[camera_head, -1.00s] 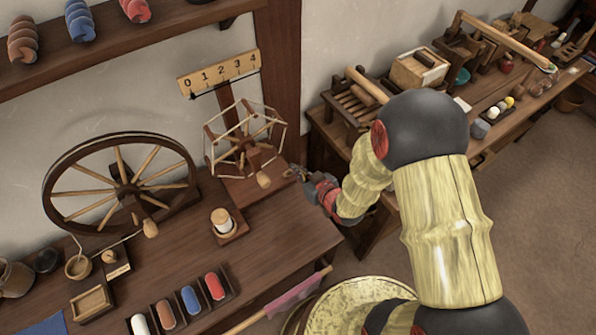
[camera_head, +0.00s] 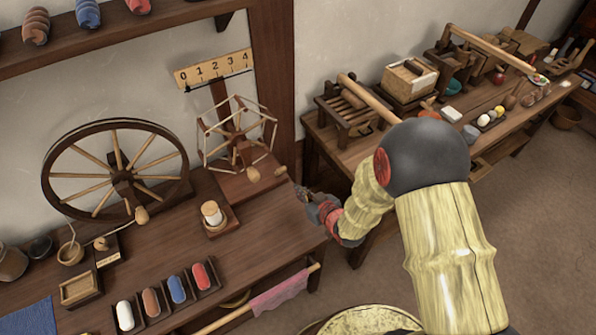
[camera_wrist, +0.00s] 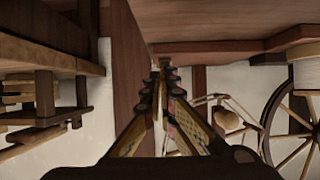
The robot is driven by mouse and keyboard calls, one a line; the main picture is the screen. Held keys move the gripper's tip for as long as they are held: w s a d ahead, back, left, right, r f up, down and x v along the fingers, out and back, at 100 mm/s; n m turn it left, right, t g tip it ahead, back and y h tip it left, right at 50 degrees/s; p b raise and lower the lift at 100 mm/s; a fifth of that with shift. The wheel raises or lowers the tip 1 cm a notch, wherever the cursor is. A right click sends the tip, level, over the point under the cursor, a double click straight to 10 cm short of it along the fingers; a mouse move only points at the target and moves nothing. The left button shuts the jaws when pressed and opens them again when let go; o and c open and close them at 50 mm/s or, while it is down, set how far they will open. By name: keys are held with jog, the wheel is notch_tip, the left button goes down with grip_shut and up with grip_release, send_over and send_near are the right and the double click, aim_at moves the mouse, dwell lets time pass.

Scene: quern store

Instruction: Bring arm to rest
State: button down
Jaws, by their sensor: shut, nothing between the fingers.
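My gripper (camera_head: 305,194) is near the right end of the dark wooden table (camera_head: 262,232) in the head view, just right of the winding reel (camera_head: 240,140). In the wrist view, my gripper (camera_wrist: 163,70) points away from the camera, its fingers together with nothing between them. My arm bends, with its dark round joint above the gap between the two tables. The gripper looks apart from the reel; whether it is over the table edge is hard to tell.
A spinning wheel (camera_head: 120,180), a spool on a stand (camera_head: 212,215) and several coloured rolls in trays (camera_head: 178,289) occupy the table. A second table (camera_head: 345,140) at right bears several wooden tools. A pink cloth (camera_head: 280,292) hangs on a rod below. Brown floor (camera_head: 535,200) at right is clear.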

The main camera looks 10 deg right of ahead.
jog(key=s+d+r+m+g+h+p, duration=0.15)
jog(key=d+r, duration=0.25)
jog(key=r, duration=0.7)
jog(key=s+d+r+m+g+h, duration=0.1)
jog(key=d+r+h, duration=0.3)
jog(key=r, duration=0.7)
jog(key=s+r+g, duration=0.1)
jog(key=s+r, duration=0.3)
jog(key=s, duration=0.4)
jog(key=s+r+m+g+p, duration=0.1)
jog(key=s+r, duration=0.3)
jog(key=s, duration=0.4)
jog(key=s+d+r+m+g+p, duration=0.1)
jog(key=s+r, duration=0.3)
jog(key=s, duration=0.4)
jog(key=shift+s+r+y, duration=0.2)
jog(key=shift+r+y, duration=0.05)
jog(key=shift+y, duration=0.1)
